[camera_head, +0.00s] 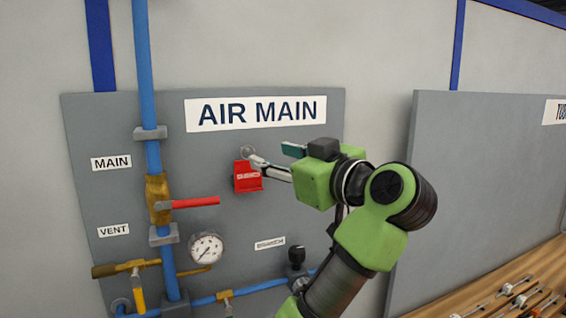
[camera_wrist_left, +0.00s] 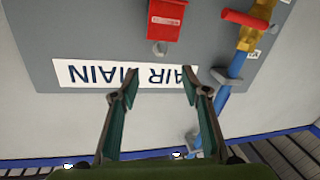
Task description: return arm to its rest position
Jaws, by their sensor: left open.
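My left gripper (camera_head: 274,157) is in front of the grey AIR MAIN panel (camera_head: 330,115), its arm rising from the bottom right. Its two fingers are spread apart with nothing between them; in the left wrist view the open gripper (camera_wrist_left: 159,88) faces the panel and its lettering, seen upside down. A red lock-like box (camera_head: 247,180) is on the panel below a small round peg (camera_head: 248,151). One fingertip overlaps its upper right edge in the head view. The red box also shows beyond the fingertips in the left wrist view (camera_wrist_left: 166,20). My right gripper is not in view.
A blue vertical pipe (camera_head: 145,75) carries a brass valve with a red handle (camera_head: 195,203), pointing right. A gauge (camera_head: 206,248) and lower pipe sit beneath. A second grey panel (camera_head: 470,190) and a wooden surface with tools (camera_head: 520,290) stand at the right.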

